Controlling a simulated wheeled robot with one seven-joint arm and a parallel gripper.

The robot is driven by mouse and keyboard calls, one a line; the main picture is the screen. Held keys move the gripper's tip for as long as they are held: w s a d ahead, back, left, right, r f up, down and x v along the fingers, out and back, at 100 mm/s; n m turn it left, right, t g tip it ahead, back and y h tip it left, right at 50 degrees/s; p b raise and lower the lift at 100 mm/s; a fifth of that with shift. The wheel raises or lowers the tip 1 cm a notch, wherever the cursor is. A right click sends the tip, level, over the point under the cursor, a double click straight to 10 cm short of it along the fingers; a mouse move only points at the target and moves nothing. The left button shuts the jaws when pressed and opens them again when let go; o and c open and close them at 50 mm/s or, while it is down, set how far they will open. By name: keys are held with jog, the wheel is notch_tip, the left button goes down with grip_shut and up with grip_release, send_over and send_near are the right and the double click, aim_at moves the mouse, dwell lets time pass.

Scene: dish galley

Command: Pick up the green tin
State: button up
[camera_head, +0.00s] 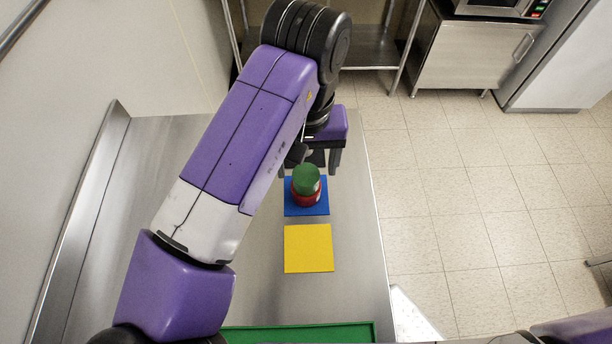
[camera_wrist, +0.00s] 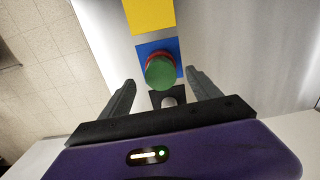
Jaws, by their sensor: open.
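The green tin (camera_head: 306,180) sits on top of a red tin (camera_head: 307,200), and the pair stands on a blue mat (camera_head: 292,209). In the wrist view the green tin (camera_wrist: 160,73) shows from above, with a thin edge of the red tin (camera_wrist: 153,55) behind it. My gripper (camera_head: 311,166) is open and empty, above the table at the far side of the stack. In the wrist view its fingers stand wide apart to the left and right, with the green tin in line with the gap. I cannot tell how far the fingertips are from it.
A yellow mat (camera_head: 308,249) lies bare on the steel table (camera_head: 353,270), nearer than the blue one. A black mat (camera_wrist: 157,97) with a pale round patch lies under my gripper. A green tray (camera_head: 300,334) is at the near edge. A raised ledge runs along the left.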

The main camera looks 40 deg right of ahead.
aim_at(306, 174)
notch_tip(306, 174, down, 5)
jog(key=shift+w+p, duration=0.1)
jog(key=shift+p, duration=0.25)
jog(key=shift+c, duration=0.2)
jog(key=c, duration=1.5)
grip_shut()
jog(key=shift+r, duration=0.15)
